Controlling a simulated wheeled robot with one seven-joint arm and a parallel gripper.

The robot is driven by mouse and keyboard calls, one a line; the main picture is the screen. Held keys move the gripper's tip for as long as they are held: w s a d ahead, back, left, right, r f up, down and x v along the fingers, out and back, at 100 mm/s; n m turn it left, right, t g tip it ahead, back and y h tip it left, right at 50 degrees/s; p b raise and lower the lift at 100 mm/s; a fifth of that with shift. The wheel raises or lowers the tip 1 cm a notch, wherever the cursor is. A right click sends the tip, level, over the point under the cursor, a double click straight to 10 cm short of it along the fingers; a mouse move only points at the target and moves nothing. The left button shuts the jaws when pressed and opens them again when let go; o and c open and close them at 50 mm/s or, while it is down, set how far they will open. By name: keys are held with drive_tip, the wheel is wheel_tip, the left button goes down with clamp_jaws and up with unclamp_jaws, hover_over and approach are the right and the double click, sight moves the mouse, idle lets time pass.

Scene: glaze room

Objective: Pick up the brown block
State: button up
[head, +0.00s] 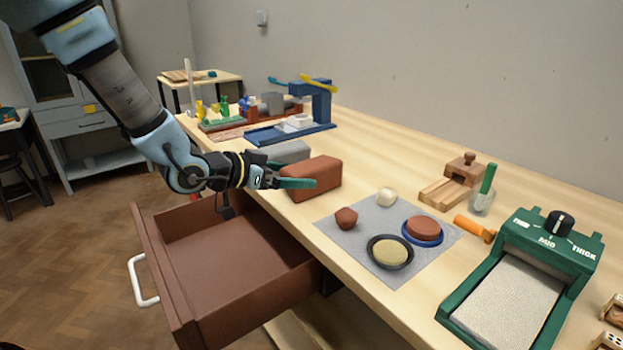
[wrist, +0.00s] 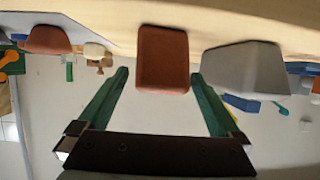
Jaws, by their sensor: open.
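The brown block (head: 316,177) is a reddish-brown brick with rounded edges, lying on the wooden table near its front edge, above the open drawer. In the wrist view, which looks upside down, the brown block (wrist: 163,60) shows between the two green fingers, near their tips. My gripper (head: 296,183) is open, with its fingers level and pointing at the block's near side in the head view. One finger covers a little of the block there. Nothing is held between the fingers (wrist: 160,76). I cannot tell whether a finger touches the block.
A grey block (head: 290,152) lies close beside the brown block. An empty brown drawer (head: 235,262) stands open below my gripper. A grey mat (head: 345,240) with a small brown lump, a pale ball and two dishes lies to the right. A blue stand (head: 318,105) is behind.

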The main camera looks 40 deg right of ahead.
sight(312, 174)
drive_tip(key=shift+p+x, duration=0.6)
drive_tip(key=shift+x, duration=2.35)
drive_tip(key=shift+r, duration=0.1)
drive_tip(key=shift+c, duration=0.4)
clamp_jaws()
drive_tip(key=shift+d+r, duration=0.1)
